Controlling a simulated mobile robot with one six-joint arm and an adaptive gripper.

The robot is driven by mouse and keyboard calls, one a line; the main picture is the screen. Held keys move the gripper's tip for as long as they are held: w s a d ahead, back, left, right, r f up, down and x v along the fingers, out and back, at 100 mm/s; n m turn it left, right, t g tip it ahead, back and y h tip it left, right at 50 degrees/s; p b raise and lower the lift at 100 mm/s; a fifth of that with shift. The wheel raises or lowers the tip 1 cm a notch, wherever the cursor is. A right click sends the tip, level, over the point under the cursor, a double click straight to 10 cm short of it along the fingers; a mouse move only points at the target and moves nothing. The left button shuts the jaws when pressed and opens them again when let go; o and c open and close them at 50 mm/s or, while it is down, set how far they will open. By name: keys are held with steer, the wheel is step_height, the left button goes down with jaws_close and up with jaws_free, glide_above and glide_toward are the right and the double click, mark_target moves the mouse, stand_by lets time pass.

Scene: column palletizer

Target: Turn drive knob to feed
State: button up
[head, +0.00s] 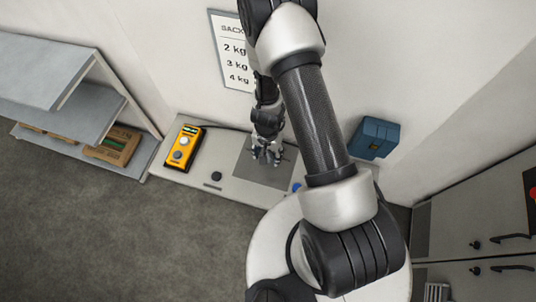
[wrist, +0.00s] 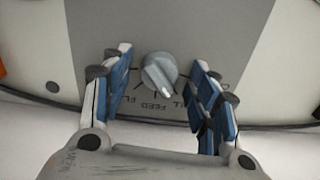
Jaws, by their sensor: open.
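The drive knob (wrist: 159,72) is a round grey knob with a pale pointer bar, on a grey panel (wrist: 225,28). In the wrist view its pointer aims down and slightly right, towards the lettering below. In the head view my gripper (head: 267,154) is low over the dark grey panel (head: 247,172), and the knob is hidden.
A yellow device (head: 185,148) and a small black knob (head: 215,176) are left of the panel on the pale counter (head: 236,190). A blue box (head: 372,138) is at the right. Shelves (head: 60,85) with a carton (head: 113,146) stand at the left. A sign (head: 233,50) hangs behind.

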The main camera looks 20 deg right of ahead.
steer(key=shift+s+r, duration=0.1)
steer(key=shift+c, duration=0.7)
steer(key=c, duration=0.9)
steer(key=shift+c, duration=0.2)
steer(key=shift+m, duration=0.3)
steer(key=m, duration=0.3)
steer(key=shift+m, duration=2)
